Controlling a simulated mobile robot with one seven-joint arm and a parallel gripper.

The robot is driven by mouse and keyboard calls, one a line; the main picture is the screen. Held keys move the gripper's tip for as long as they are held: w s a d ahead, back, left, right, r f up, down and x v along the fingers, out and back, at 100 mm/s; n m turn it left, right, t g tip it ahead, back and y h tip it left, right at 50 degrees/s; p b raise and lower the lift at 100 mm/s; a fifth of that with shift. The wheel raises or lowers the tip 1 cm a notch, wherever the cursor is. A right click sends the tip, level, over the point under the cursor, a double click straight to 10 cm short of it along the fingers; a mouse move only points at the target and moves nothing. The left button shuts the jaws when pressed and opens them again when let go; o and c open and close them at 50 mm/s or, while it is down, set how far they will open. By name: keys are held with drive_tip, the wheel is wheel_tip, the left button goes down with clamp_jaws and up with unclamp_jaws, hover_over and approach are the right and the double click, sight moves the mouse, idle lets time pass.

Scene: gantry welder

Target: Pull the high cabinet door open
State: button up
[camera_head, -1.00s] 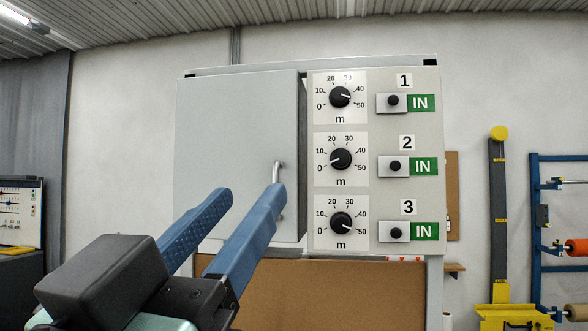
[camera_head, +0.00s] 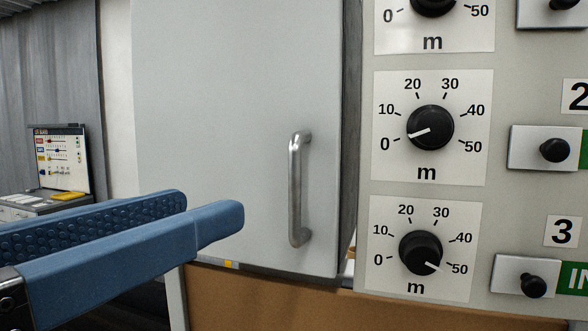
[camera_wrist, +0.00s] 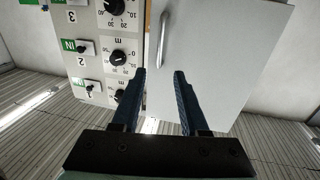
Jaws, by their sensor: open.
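The grey cabinet door (camera_head: 230,130) fills the middle of the head view. Its right edge stands slightly out from the panel, with a dark gap behind it. A vertical metal bar handle (camera_head: 296,190) is fixed near that edge. My gripper (camera_head: 215,212) has blue fingers and is open and empty. It is left of the handle and apart from it in the head view. In the upside-down wrist view the door (camera_wrist: 215,50) and handle (camera_wrist: 162,30) show beyond the open fingers (camera_wrist: 160,75). The inside of the cabinet is hidden.
A control panel (camera_head: 505,60) with black dials and push knobs adjoins the door on the right. A brown board (camera_head: 260,305) is below the door. A console (camera_head: 58,165) stands at the far left by a grey curtain.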

sight(292, 179)
drive_tip(key=x, duration=1.1)
drive_tip(key=shift+w+d+f, duration=0.1)
drive_tip(key=shift+w+d, duration=0.1)
drive_tip(key=shift+w, duration=0.15)
drive_tip(key=shift+s, duration=0.1)
clamp_jaws()
idle(0.7)
